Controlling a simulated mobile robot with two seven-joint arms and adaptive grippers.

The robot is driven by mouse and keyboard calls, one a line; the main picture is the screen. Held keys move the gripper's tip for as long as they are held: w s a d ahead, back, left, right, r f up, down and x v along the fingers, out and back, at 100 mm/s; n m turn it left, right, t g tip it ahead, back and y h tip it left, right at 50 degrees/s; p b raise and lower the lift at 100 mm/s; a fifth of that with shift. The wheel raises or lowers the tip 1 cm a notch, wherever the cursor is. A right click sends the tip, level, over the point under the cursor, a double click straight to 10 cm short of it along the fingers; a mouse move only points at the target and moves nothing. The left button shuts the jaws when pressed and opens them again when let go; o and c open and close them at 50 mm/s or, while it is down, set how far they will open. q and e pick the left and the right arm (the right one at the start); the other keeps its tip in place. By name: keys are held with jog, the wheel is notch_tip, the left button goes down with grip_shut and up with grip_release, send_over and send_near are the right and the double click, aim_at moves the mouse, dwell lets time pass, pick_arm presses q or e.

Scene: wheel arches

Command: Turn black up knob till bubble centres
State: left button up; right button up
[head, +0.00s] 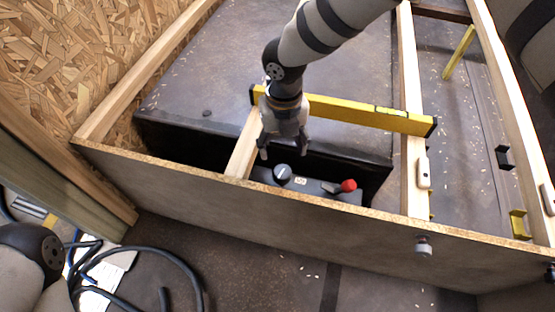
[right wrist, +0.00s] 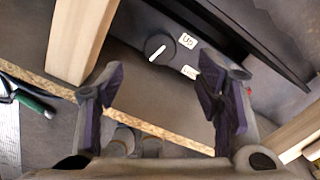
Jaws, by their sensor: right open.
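The black knob (head: 282,173) sits on a dark panel behind the front board in the head view. In the right wrist view the knob (right wrist: 158,47) shows a white pointer line, beside a label reading UP (right wrist: 187,41). My right gripper (head: 284,154) is open and empty, just above the knob and apart from it. Its two fingers (right wrist: 163,92) show in the right wrist view, with the knob beyond and between them. A yellow spirit level (head: 345,113) lies across the wooden bars; its bubble is too small to read. My left gripper is out of view.
A red knob (head: 348,185) sits on the same panel, right of the black one. The front board (head: 300,208) and a wooden bar (head: 243,150) stand close to the gripper. Cables (head: 170,255) lie at the lower left.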

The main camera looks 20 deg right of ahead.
aim_at(282, 171)
jog(key=f, duration=0.3)
jog(key=f+b, duration=0.1)
jog(key=f, duration=0.3)
jog(key=f+b, duration=0.1)
jog(key=f, duration=0.2)
jog(key=shift+s+f, duration=0.2)
jog(key=shift+s, duration=0.1)
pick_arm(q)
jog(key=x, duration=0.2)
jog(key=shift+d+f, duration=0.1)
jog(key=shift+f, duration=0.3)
pick_arm(e)
jog(key=c, duration=1.2)
